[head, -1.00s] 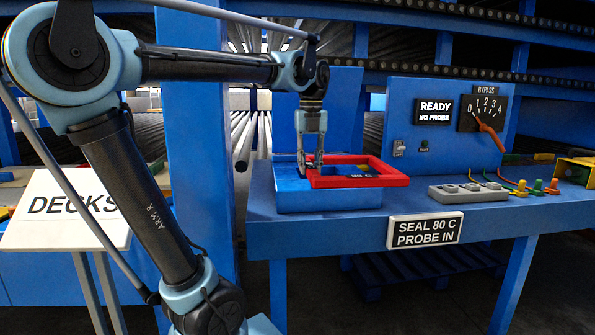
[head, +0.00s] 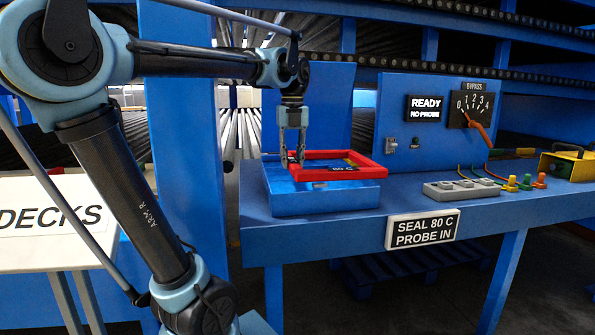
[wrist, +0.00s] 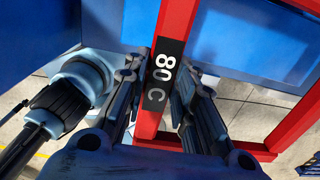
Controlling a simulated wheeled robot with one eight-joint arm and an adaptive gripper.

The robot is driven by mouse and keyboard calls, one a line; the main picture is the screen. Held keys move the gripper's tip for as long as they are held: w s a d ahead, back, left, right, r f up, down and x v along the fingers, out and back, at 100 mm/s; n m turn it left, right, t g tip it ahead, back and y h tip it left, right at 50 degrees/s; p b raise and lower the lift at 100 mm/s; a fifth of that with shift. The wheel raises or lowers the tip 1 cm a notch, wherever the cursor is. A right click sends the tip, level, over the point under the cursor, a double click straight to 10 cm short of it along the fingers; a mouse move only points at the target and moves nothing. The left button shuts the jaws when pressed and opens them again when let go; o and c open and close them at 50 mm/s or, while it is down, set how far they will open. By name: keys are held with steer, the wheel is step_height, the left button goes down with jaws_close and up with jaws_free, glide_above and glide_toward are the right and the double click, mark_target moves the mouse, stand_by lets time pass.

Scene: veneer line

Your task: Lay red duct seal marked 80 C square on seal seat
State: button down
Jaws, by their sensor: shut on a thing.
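The red duct seal (head: 318,175) is a rectangular frame with a black label reading 80 C. My gripper (head: 293,160) is shut on its left bar in the head view. In the wrist view the jaws (wrist: 160,95) straddle the labelled bar of the seal (wrist: 181,18). The seal seat (head: 325,199) is a blue block on the bench. The seal is over the seat, its right corner slightly past the seat's right edge in the head view. I cannot tell whether it touches the seat.
The blue bench (head: 300,228) bears a SEAL 80 C PROBE IN sign (head: 422,229). A grey socket strip (head: 460,189) with coloured plugs is to the right. Behind stands a panel with a READY NO PROBE display (head: 425,108) and BYPASS dial (head: 470,104). The DECKS sign (head: 55,225) is left.

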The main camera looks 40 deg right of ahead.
glide_above(283, 174)
step_height(283, 174, down, 2)
steer(key=shift+w, duration=0.1)
steer(key=shift+d+f, duration=0.1)
steer(key=shift+f, duration=2.2)
steer(key=shift+w+f, duration=0.15)
steer(key=shift+f, duration=0.1)
steer(key=c, duration=1.3)
jaws_free()
steer(key=shift+r, duration=0.1)
steer(key=shift+r, duration=3.7)
